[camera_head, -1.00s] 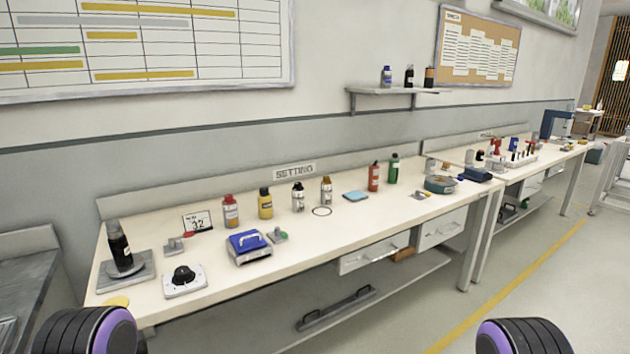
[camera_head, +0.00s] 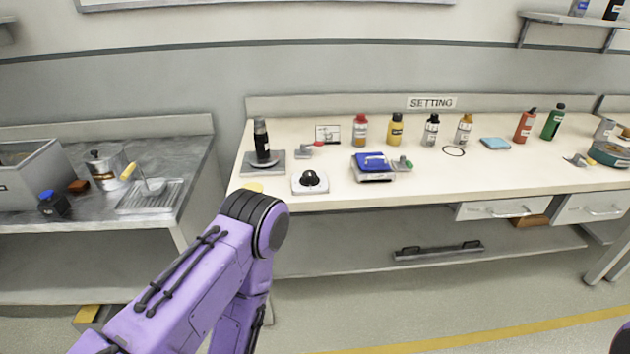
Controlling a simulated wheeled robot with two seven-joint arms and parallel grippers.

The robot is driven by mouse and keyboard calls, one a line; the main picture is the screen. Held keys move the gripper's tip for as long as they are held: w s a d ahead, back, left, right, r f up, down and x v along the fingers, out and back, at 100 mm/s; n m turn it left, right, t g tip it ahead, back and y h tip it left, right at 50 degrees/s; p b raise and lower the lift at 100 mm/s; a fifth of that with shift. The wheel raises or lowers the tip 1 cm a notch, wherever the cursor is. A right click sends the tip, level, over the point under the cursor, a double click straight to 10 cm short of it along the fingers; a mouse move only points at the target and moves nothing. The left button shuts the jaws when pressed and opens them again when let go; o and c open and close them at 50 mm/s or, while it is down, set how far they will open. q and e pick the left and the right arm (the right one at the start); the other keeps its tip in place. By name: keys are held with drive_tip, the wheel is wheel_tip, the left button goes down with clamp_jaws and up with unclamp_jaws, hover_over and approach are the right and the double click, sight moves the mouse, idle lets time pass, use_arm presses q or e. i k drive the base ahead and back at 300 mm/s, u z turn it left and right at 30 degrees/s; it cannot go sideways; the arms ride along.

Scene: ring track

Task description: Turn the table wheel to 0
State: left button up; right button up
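The table wheel is a black knob (camera_head: 311,178) on a small white plate (camera_head: 310,187), near the front edge of the white bench at its left end. Its pointer setting is too small to read. A small white card (camera_head: 328,134) stands behind it, its text unreadable now. My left arm shows as purple links with a black joint in front of the bench's left end, below the knob. Its gripper is out of view. Only a dark sliver of my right arm shows at the lower right edge, and its gripper is out of view.
A dark bottle on a grey plate (camera_head: 275,168) stands left of the knob. A blue-topped device (camera_head: 372,167) is to its right. Several bottles line the back under the SETTING sign (camera_head: 432,103). A grey counter (camera_head: 190,155) stands left. Floor before the bench is open.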

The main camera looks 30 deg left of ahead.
sight(309, 178)
drive_tip(key=u, duration=1.05)
drive_tip(key=i, duration=0.3)
drive_tip(key=z, duration=0.25)
